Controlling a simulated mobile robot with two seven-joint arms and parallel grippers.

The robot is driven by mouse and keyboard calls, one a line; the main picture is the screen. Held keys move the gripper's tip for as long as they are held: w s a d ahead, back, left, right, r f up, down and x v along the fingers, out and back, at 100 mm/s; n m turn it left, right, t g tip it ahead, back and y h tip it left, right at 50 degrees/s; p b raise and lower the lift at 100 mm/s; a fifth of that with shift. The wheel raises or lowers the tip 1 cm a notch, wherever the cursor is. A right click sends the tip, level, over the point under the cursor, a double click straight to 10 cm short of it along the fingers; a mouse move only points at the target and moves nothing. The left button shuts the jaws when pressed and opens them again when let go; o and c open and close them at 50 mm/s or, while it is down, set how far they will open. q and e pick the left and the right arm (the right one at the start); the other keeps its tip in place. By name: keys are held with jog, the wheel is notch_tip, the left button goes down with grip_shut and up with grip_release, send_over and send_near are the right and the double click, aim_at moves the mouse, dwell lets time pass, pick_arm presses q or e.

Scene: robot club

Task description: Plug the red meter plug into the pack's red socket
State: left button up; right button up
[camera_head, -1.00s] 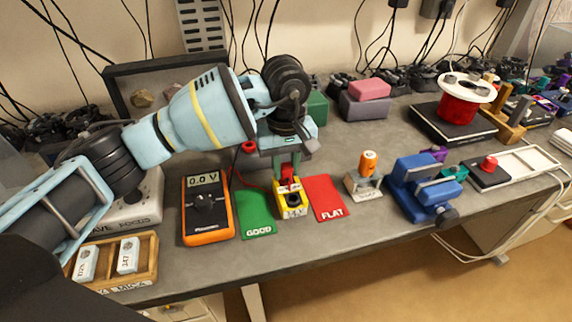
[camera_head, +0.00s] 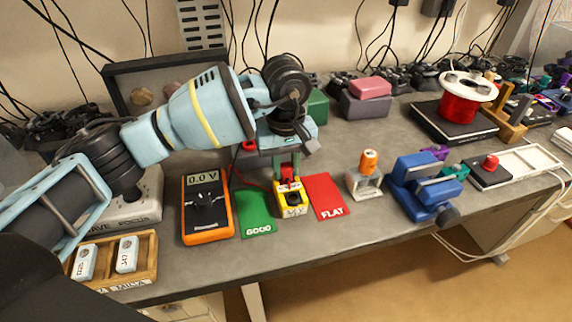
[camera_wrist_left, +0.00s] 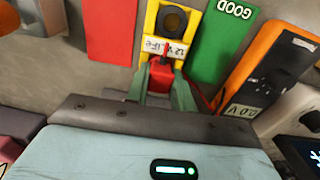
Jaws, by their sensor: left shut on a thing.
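My left gripper (camera_head: 288,170) reaches in from the left and points down over the yellow battery pack (camera_head: 293,207). It is shut on the red meter plug (camera_head: 288,175), at the far end of the pack. The plug also shows between the fingers in the left wrist view (camera_wrist_left: 160,77). A black round socket (camera_wrist_left: 172,20) shows on the pack's near end. The orange meter (camera_head: 207,210) reads 0.0 V. My right gripper is not in view.
The pack stands between the green GOOD card (camera_head: 257,213) and the red FLAT card (camera_head: 325,197). A small stand with an orange piece (camera_head: 368,163) and a blue vise (camera_head: 425,185) are to the right. A wooden tray (camera_head: 148,262) is at front left.

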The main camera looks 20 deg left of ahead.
pick_arm(q)
jog(key=shift+f, duration=0.1)
jog(key=o, duration=1)
jog(key=shift+r, duration=3.95)
jog(key=shift+s+f, duration=0.1)
